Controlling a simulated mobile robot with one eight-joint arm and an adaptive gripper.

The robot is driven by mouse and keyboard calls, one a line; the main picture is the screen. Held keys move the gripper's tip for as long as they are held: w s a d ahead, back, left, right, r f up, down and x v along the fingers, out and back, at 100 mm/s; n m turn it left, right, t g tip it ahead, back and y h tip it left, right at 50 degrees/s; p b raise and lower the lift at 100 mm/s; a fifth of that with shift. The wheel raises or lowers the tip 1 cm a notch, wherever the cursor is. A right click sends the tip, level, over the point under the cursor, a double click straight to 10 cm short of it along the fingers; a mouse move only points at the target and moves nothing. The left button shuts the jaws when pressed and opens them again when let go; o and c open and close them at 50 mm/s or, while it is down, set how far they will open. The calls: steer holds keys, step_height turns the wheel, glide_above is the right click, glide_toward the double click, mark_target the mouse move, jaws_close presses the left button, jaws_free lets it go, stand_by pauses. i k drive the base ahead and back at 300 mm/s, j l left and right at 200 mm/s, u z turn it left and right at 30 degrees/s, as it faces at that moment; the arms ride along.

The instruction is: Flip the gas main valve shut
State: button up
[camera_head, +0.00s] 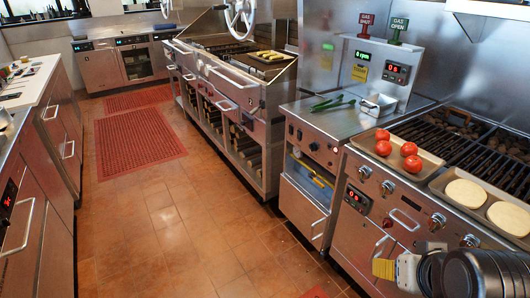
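A steel control box (345,75) stands at the back of the counter in the head view. A red "GAS SHUT" sign (366,21) is on its top left and a green "GAS OPEN" sign (399,25) is to the right of it. The box front has a green display, a yellow label and a red display. I cannot clearly make out a valve handle by the signs. My gripper (384,268) is at the lower right, in front of the grill range and well apart from the box. I cannot tell its finger opening.
Trays with red tomatoes (383,148) and pale round patties (465,193) lie along the grill's front edge. Green stalks (332,104) and a small steel pan (378,105) are on the counter before the box.

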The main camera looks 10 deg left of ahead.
mark_target(315, 180)
steer(key=i+j+z, duration=0.4)
steer(key=j, duration=0.5)
steer(key=i+j+z, duration=0.1)
steer(key=j+z, duration=0.3)
steer(key=j, duration=0.5)
steer(key=j+z, duration=0.4)
steer(key=j, duration=0.6)
steer(key=j+z, duration=0.4)
steer(key=j, duration=0.6)
steer(key=k, duration=0.05)
